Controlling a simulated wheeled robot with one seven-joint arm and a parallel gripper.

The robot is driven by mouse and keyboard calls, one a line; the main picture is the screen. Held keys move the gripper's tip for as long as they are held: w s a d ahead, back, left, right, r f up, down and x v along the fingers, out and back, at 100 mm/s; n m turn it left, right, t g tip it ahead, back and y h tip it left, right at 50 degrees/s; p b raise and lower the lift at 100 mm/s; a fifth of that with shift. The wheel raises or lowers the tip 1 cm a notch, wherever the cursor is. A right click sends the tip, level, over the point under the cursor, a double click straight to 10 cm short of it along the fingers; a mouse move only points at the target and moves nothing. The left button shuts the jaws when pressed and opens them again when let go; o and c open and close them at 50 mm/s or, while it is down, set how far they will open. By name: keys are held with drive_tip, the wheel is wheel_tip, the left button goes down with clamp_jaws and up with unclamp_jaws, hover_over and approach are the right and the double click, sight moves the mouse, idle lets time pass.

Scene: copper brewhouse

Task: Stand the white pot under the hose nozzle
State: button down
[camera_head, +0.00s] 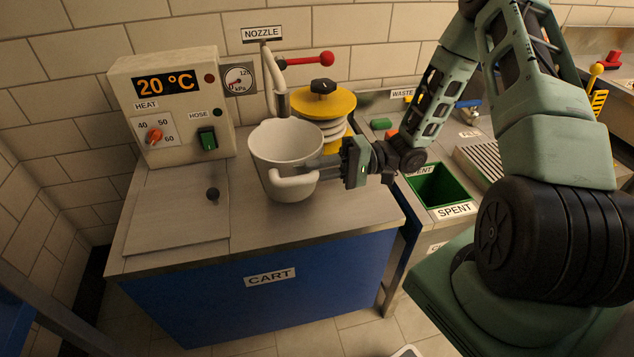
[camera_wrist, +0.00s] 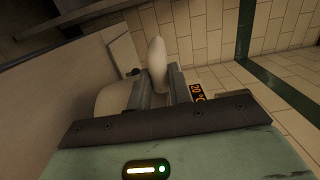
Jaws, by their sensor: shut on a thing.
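The white pot (camera_head: 285,143) is upright over the middle of the blue cart's grey top in the head view. My gripper (camera_head: 322,172) is shut on its handle (camera_head: 293,185) from the right; the handle also shows between the fingers in the wrist view (camera_wrist: 157,62). The pot looks empty. I cannot tell whether its base touches the cart top. The hose nozzle (camera_head: 282,66), a pale bent pipe under the NOZZLE sign (camera_head: 262,34), is just behind the pot's far rim. Its lower end is partly hidden by the pot.
A control box (camera_head: 172,107) reading 20 °C, with heat dial and green hose switch (camera_head: 207,139), stands at the cart's back left. A yellow-topped reel (camera_head: 323,104) is close behind the pot. A lid panel with a black knob (camera_head: 213,194) lies left. A green SPENT bin (camera_head: 436,185) is right.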

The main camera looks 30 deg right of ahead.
drive_tip(key=shift+f, duration=1.75)
drive_tip(key=c, duration=1.3)
unclamp_jaws()
drive_tip(key=b+v, duration=0.1)
drive_tip(key=v, duration=1.1)
